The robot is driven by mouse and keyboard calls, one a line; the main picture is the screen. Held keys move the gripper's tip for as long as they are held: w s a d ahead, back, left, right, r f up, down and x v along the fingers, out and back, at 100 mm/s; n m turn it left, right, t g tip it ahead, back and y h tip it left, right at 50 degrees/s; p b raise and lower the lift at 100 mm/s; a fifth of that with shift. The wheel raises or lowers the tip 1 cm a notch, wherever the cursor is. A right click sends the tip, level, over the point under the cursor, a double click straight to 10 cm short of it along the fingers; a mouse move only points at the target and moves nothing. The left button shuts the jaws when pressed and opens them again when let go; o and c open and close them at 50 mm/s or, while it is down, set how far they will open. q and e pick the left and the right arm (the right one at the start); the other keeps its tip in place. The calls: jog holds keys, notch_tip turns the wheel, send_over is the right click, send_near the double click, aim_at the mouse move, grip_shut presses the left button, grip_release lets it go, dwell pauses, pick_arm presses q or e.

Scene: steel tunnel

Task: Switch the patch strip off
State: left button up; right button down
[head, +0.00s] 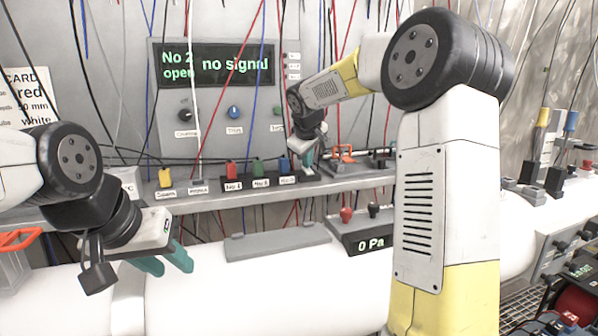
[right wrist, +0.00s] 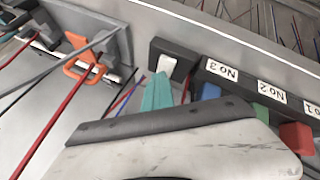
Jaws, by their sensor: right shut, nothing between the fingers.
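The dark patch strip (head: 244,185) lies on the grey shelf with red, green and blue blocks labelled No 1, No 2 and No 3. In the right wrist view the strip (right wrist: 243,82) shows a pale rocker-like piece (right wrist: 167,66) at its end beyond No 3. My right gripper (head: 308,160) is shut and empty at that end of the strip. Its teal fingers (right wrist: 157,90) are close to the pale piece; I cannot tell whether they touch it. My left gripper (head: 165,262) is open and empty, low over the white pipe, away from the strip.
An orange handle (head: 344,153) stands right of the strip; it also shows in the right wrist view (right wrist: 83,54). A yellow block (head: 165,178) sits to its left. A panel (head: 222,67) reads "No 2 open" and "no signal". Loose cables hang in front. A "0 Pa" box (head: 362,240) is below.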

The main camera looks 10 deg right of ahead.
jog(key=shift+s+f, duration=0.1)
jog(key=shift+f, duration=0.45)
jog(key=shift+w+r, duration=0.25)
jog(key=shift+r, duration=0.3)
jog(key=shift+w+r, duration=0.15)
jog(key=shift+r, duration=0.4)
jog(key=shift+w+r, duration=0.15)
jog(key=shift+r, duration=0.85)
jog(key=shift+w+r, duration=0.1)
jog(key=shift+r, duration=1.05)
jog(key=shift+s, duration=0.1)
